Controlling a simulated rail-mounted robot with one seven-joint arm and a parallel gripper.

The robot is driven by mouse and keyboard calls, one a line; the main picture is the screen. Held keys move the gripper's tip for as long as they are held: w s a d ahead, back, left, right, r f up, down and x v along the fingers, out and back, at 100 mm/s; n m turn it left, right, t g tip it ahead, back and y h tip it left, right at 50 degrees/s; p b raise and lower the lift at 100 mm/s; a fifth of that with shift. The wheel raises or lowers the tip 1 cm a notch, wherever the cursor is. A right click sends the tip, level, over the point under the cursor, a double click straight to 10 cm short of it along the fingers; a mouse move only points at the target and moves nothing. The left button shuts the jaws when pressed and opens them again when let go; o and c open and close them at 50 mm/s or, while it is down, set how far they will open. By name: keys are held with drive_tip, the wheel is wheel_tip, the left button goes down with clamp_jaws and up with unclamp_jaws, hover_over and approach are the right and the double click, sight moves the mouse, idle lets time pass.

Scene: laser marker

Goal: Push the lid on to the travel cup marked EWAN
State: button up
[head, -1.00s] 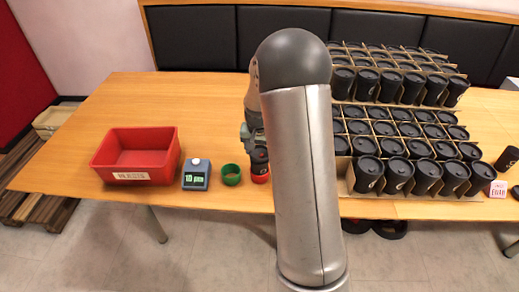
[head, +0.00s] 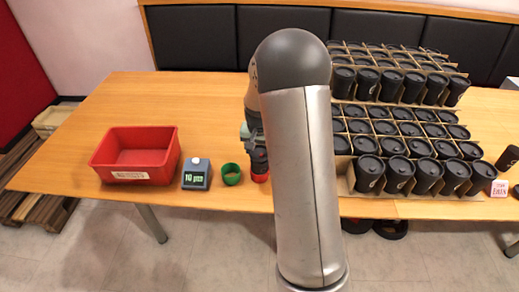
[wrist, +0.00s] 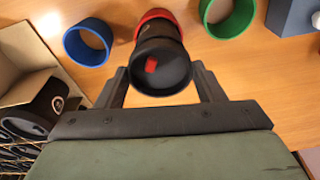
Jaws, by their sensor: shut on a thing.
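My gripper (wrist: 160,82) is shut on a black travel cup (wrist: 158,32), with a finger on either side. It also shows in the head view (head: 257,142), partly hidden by my arm. The cup has a dark round lid (wrist: 172,74) with a small red mark, facing the wrist camera. The cup's far end is at a red ring (head: 260,178) on the table; I cannot tell whether it rests inside it. I cannot see a name on the held cup or whether its lid is fully seated.
A green ring (head: 231,174), a grey device with a lit display (head: 196,174) and a red bin (head: 136,155) stand to the left. A blue ring (wrist: 88,42) shows in the wrist view. Boxed black cups (head: 410,172) fill the right. A small sign (head: 499,188) stands far right.

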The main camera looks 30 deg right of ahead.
drive_tip(key=o, duration=1.3)
drive_tip(key=shift+r, duration=0.1)
drive_tip(key=shift+r+p, duration=2)
drive_tip(key=shift+r, duration=1.45)
